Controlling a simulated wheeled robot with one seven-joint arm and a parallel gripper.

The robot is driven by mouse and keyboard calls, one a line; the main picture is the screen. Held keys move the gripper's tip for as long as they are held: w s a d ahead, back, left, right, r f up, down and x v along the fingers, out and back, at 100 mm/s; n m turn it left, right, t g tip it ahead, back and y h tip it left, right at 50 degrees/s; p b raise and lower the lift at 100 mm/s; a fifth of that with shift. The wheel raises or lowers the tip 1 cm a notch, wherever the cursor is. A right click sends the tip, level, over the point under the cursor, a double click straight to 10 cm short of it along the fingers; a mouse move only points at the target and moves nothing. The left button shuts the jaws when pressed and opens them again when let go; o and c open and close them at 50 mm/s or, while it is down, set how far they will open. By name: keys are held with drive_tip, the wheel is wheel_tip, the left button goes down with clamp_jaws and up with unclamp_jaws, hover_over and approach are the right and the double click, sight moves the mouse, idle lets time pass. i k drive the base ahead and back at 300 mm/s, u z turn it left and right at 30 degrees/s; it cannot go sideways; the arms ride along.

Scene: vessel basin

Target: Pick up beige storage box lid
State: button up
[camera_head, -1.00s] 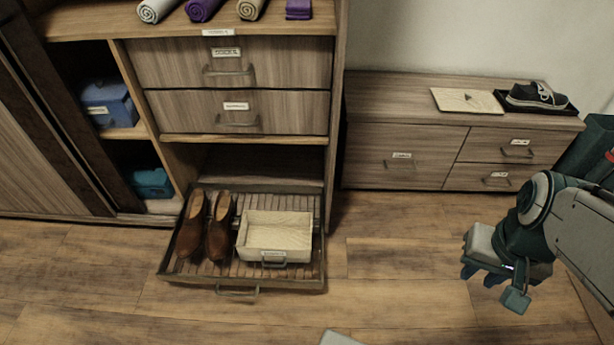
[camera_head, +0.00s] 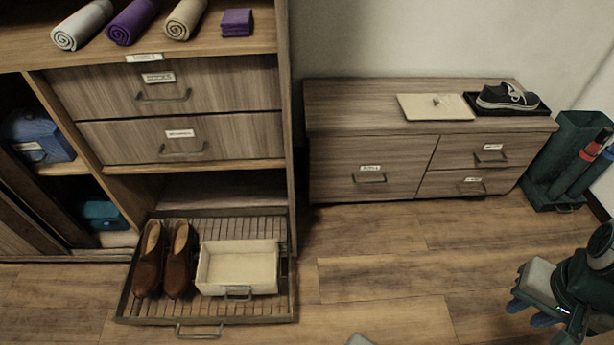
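The beige storage box lid (camera_head: 420,108) lies flat on top of the low wooden cabinet, with a small knob at its middle. The open beige storage box (camera_head: 237,268) sits in the pulled-out low drawer at the left and looks empty. My gripper (camera_head: 531,318) is at the lower right, above the floor and well in front of the cabinet, apart from the lid. Its fingers are partly hidden by its own body, so its opening does not show clearly.
Brown shoes (camera_head: 164,262) stand beside the box in the slatted drawer (camera_head: 200,312). A dark tray (camera_head: 543,106) with a sneaker (camera_head: 507,96) is right of the lid on the low cabinet (camera_head: 345,118). A green bin (camera_head: 570,150) stands at its right end. The middle floor is clear.

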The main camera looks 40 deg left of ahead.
sight(416, 106)
drive_tip(key=i, duration=0.5)
drive_tip(key=u, duration=2.8)
drive_tip(key=i, duration=0.5)
drive_tip(key=u, duration=0.05)
drive_tip(key=k, duration=1.3)
drive_tip(key=z, duration=0.6)
drive_tip(key=i, duration=0.5)
drive_tip(key=z, duration=0.95)
drive_tip(key=i, duration=1.4)
drive_tip(key=u, duration=0.5)
